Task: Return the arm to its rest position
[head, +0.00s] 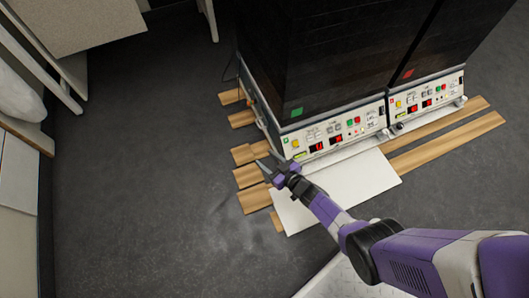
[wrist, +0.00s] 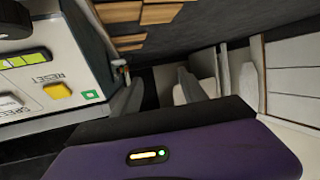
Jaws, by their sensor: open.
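My gripper (head: 270,170) is at the end of my purple and white arm, which reaches in from the lower right in the head view. Its fingers are apart and nothing shows between them. It is close to the front left corner of the left shaker bioreactor's control panel (head: 330,137). In the wrist view the finger tips (wrist: 155,95) show beyond my purple gripper body. The panel with a yellow RESET button (wrist: 57,91) is close on the left there. I cannot tell whether a finger touches the panel.
A second shaker unit (head: 425,98) stands to the right of the first. Wooden slats (head: 450,138) and a white board (head: 345,188) lie under and before them. A table (head: 75,22) is at the upper left. Grey floor (head: 140,200) on the left is clear.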

